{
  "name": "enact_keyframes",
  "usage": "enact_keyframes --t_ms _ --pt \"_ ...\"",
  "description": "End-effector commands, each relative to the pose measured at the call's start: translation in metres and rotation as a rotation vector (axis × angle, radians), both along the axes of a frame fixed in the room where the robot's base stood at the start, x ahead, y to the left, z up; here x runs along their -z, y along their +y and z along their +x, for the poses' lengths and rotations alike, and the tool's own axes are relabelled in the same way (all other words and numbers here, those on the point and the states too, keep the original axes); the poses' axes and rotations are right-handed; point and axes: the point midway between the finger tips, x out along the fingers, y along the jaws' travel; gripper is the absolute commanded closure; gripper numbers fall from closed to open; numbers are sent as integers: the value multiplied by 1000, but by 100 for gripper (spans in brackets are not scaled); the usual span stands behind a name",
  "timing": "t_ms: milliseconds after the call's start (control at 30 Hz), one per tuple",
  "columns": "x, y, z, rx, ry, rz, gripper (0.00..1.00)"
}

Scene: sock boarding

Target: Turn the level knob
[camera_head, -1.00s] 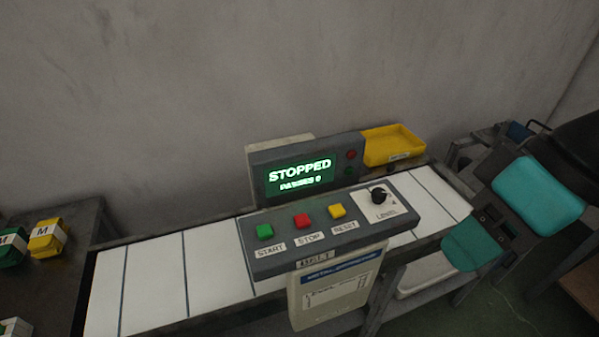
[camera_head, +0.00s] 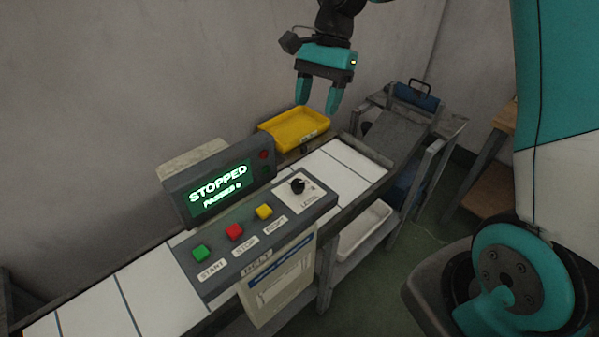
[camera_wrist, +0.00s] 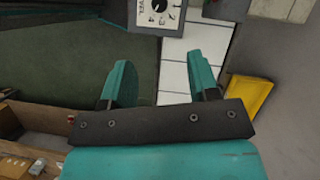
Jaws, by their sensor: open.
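The level knob (camera_head: 298,186) is a black dial on a white plate at the right end of the grey control panel (camera_head: 222,255). In the wrist view the knob (camera_wrist: 160,4) shows at the top edge, partly cut off, with numbers around it. My gripper (camera_head: 317,108) is open and empty, with teal fingers pointing down. It hangs in the air above the belt, behind and above the knob, apart from it. In the wrist view the gripper (camera_wrist: 162,88) fingers are spread with nothing between them. The display (camera_head: 219,187) reads STOPPED.
Green (camera_head: 200,251), red (camera_head: 234,231) and yellow (camera_head: 264,212) buttons line the panel left of the knob. A yellow tray (camera_head: 296,130) sits behind the belt (camera_head: 345,164). A white bin (camera_head: 362,228) lies below. The space above the panel is clear.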

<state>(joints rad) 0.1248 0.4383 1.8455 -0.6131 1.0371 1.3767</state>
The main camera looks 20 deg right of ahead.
Motion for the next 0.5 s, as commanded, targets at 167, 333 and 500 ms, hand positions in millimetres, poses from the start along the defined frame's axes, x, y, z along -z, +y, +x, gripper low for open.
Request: enact_keyframes --t_ms 167,333,500 --pt "28 10 -8 0 5 0 45" --pt "64 22 -17 -1 6 0 45" --pt "99 34 -25 -2 6 -1 45"
